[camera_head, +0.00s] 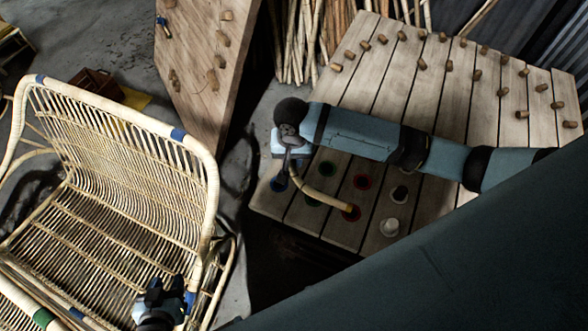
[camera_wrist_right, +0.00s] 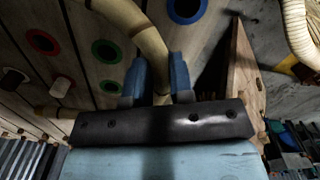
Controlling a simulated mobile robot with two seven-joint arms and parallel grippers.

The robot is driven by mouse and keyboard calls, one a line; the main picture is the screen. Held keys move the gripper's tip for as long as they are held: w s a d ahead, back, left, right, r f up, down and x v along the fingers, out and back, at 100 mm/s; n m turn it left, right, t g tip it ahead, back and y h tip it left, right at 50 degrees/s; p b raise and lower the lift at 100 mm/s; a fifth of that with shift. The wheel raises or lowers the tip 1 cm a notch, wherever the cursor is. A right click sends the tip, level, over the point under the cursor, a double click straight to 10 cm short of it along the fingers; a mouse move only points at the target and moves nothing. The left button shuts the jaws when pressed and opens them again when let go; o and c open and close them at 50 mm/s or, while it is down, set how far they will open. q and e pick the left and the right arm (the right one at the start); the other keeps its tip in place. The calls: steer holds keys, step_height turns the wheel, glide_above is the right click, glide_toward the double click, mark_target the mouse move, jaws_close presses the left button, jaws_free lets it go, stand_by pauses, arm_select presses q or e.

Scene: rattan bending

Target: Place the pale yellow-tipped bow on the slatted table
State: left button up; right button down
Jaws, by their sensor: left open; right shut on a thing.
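The pale bow (camera_head: 318,194) is a short curved rattan piece, and its yellow tip (camera_head: 350,212) lies over the near part of the slatted table (camera_head: 430,90). My right gripper (camera_head: 284,176) is shut on the bow near its other end, at the table's left edge. In the right wrist view the bow (camera_wrist_right: 152,45) passes between the two blue fingers (camera_wrist_right: 157,80), close above the slats. I cannot tell whether the bow touches the table. My left gripper (camera_head: 172,298) is open and empty, in front of the rattan bench (camera_head: 120,170).
Colour-ringed holes, including a red one (camera_head: 362,182) and a blue one (camera_wrist_right: 186,8), mark the near slats. A pale cap (camera_head: 390,228) stands nearby. Wooden pegs (camera_head: 421,64) dot the table's far part. A tilted pegboard (camera_head: 195,60) and rattan poles (camera_head: 300,40) stand behind.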

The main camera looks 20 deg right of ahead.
step_height(320, 180, down, 3)
steer(key=shift+f, duration=0.2)
step_height(320, 180, down, 4)
steer(key=shift+w+f, duration=0.1)
steer(key=shift+f, duration=0.05)
steer(key=c, duration=1)
jaws_free()
step_height(320, 180, up, 12)
steer(key=shift+a+r, duration=0.1)
